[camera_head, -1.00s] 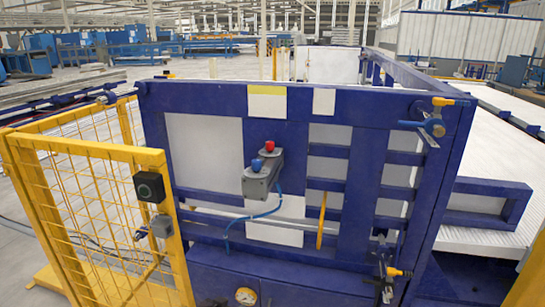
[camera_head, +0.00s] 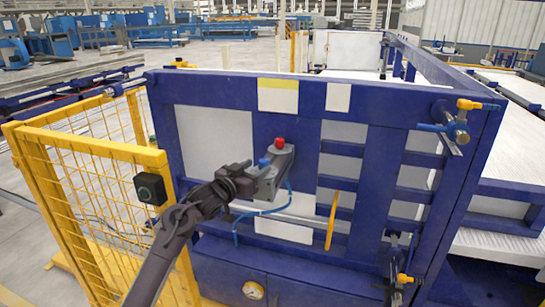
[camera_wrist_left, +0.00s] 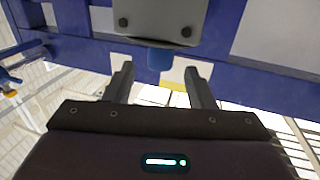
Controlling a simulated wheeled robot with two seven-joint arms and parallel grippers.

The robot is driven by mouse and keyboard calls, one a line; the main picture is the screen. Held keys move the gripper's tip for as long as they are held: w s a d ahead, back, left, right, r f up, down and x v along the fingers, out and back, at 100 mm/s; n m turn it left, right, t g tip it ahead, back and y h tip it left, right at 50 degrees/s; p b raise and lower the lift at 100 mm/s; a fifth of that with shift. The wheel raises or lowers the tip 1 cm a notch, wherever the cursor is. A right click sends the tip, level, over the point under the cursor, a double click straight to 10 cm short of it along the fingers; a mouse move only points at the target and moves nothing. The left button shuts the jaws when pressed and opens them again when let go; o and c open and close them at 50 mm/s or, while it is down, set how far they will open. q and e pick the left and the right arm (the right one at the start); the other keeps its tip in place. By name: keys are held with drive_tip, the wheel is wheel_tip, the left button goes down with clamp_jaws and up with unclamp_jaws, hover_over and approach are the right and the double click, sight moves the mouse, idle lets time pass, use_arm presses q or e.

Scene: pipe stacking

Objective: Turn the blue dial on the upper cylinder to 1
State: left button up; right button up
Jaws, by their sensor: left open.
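A grey box (camera_head: 272,172) on the blue frame carries a red knob (camera_head: 280,142) and a blue dial (camera_head: 263,162). My left gripper (camera_head: 256,177), on the arm coming from lower left, is close to the dial and hides the lower part of the box. In the left wrist view the blue dial (camera_wrist_left: 160,59) sticks out from the grey box, in line with the gap between my open fingers (camera_wrist_left: 159,70). The fingers appear apart from the dial. I cannot read any number on it. My right gripper is not in view.
A blue hose (camera_head: 238,222) hangs below the box. A valve with yellow and blue handles (camera_head: 456,130) is at upper right. A gauge (camera_head: 253,290) sits low on the frame.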

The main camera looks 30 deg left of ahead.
sight(261, 162)
use_arm(q)
drive_tip(key=shift+w+r, duration=0.25)
drive_tip(key=shift+w, duration=0.2)
drive_tip(key=w+p, duration=0.1)
drive_tip(key=w, duration=0.4)
drive_tip(key=shift+w+d+p, duration=0.1)
drive_tip(key=shift+w+p, duration=0.05)
drive_tip(key=shift+p, duration=0.25)
drive_tip(key=shift+w, duration=0.2)
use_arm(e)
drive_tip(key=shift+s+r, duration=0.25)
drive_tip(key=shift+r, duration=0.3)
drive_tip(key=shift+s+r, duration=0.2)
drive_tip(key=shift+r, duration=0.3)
use_arm(q)
drive_tip(key=c, duration=1)
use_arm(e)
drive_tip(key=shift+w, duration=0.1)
